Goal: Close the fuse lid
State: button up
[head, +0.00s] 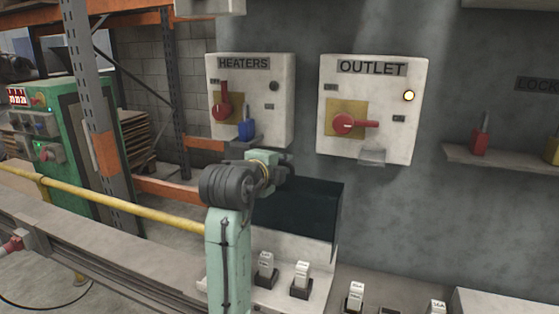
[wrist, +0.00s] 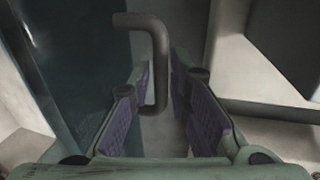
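The fuse lid (head: 305,210) is a dark, glossy panel, raised above the fuse box (head: 268,298) in the head view. In the wrist view it fills the left side as a dark sheet (wrist: 60,75), with a grey bent handle (wrist: 158,62) sticking out. My gripper (wrist: 161,82) has purple pads, one on each side of the handle's end, with visible gaps. It is open and not clamped on the handle. In the head view my arm covers part of the lid, and the fingers are hidden behind my wrist.
White fuses (head: 265,266) stand in the box below the lid. The HEATERS switch box (head: 280,118) and OUTLET switch box (head: 392,92) are on the wall above. A shelf (head: 508,165) with a red padlock (head: 480,140) is at right. A yellow rail (head: 130,208) runs at left.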

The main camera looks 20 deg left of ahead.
grip_shut()
dwell(0.8)
